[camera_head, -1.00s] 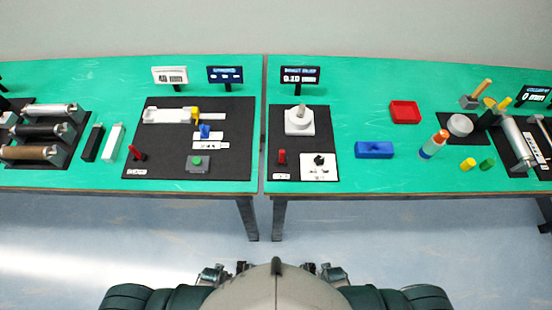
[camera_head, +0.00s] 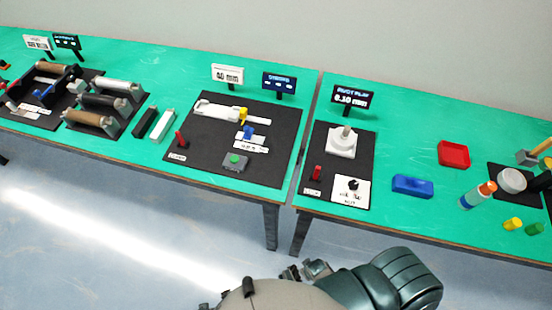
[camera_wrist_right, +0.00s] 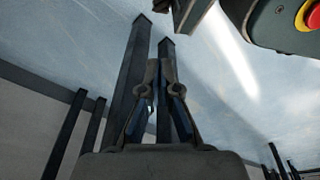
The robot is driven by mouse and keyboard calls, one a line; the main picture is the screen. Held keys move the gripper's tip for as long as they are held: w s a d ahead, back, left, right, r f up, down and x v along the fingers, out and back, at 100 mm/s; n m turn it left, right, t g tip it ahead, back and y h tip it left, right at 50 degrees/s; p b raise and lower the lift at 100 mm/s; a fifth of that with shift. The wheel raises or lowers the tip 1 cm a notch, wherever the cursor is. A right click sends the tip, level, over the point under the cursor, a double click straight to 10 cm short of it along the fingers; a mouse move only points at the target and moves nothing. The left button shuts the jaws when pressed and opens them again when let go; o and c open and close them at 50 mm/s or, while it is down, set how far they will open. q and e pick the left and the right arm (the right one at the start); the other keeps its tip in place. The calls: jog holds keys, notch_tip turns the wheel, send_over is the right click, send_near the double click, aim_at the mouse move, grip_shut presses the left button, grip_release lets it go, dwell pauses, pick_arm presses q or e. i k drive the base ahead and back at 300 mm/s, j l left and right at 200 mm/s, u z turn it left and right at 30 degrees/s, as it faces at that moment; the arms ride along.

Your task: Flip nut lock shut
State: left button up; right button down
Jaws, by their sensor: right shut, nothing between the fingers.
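A black mat (camera_head: 324,198) on the right-hand table holds a white block with a grey post (camera_head: 343,142), a small red lever (camera_head: 315,173) and a white plate with a black knob (camera_head: 353,186). Its display (camera_head: 351,98) reads 0.10 mm. I cannot tell which part is the nut lock. My right gripper (camera_head: 308,269) is low, in front of the table and apart from everything on it. In the right wrist view it (camera_wrist_right: 158,68) is shut and empty, with table legs and floor beyond. My left gripper is not in view.
The left-hand table has a mat (camera_head: 207,155) with a slide, another red lever and a green button, plus roller stands (camera_head: 104,102). A blue block (camera_head: 412,186), red tray (camera_head: 453,154) and bottle (camera_head: 478,195) stand right of the mat. A narrow gap separates the tables.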

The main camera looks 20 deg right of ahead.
aim_at(316, 171)
jog(key=u, duration=0.5)
jog(key=k+l, duration=0.4)
jog(key=l, duration=0.15)
jog(key=k+l, duration=0.4)
jog(key=l, duration=0.1)
